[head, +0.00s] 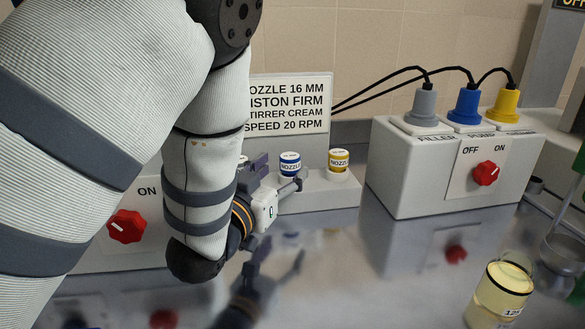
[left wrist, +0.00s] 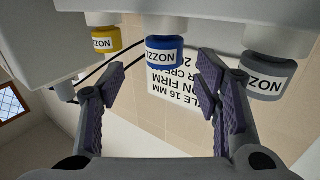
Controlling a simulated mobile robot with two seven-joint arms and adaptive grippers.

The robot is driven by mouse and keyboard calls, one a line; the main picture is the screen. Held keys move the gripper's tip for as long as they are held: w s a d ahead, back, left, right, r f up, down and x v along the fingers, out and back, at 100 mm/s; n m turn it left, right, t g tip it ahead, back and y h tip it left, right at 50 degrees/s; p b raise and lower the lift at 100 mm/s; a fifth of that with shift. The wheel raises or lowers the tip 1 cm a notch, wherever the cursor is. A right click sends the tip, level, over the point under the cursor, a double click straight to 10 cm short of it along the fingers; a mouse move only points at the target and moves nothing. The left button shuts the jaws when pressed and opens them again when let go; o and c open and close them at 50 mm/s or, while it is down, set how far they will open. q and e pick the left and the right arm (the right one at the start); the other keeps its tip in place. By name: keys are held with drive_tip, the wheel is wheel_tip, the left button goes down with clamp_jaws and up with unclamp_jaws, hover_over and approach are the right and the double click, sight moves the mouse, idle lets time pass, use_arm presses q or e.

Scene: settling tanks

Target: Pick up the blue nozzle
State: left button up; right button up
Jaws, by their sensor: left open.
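The blue nozzle (head: 290,168) stands on a pale rack (head: 330,190), with a white label around it. In the left wrist view, which looks upside down, the blue nozzle (left wrist: 165,60) shows between and beyond the fingers. My left gripper (head: 273,180) is open and empty, close in front of the blue nozzle. Its two purple-padded fingers (left wrist: 160,80) spread to either side, and I see no contact. A yellow nozzle (head: 339,165) stands to the right on the same rack. A grey nozzle (left wrist: 268,82) shows in the left wrist view; in the head view my arm mostly hides it.
A white control box (head: 410,180) with grey, blue and yellow plugs and a red knob (head: 486,173) stands at the right. Another red knob (head: 127,226) is at the left. A sign (head: 290,105) stands behind the rack. A yellowish beaker (head: 500,295) is front right. The middle counter is clear.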

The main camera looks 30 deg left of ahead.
sight(286, 163)
use_arm(q)
drive_tip(key=w, duration=0.6)
drive_tip(key=shift+a, duration=0.4)
drive_tip(key=shift+s, duration=0.1)
drive_tip(key=c, duration=1.3)
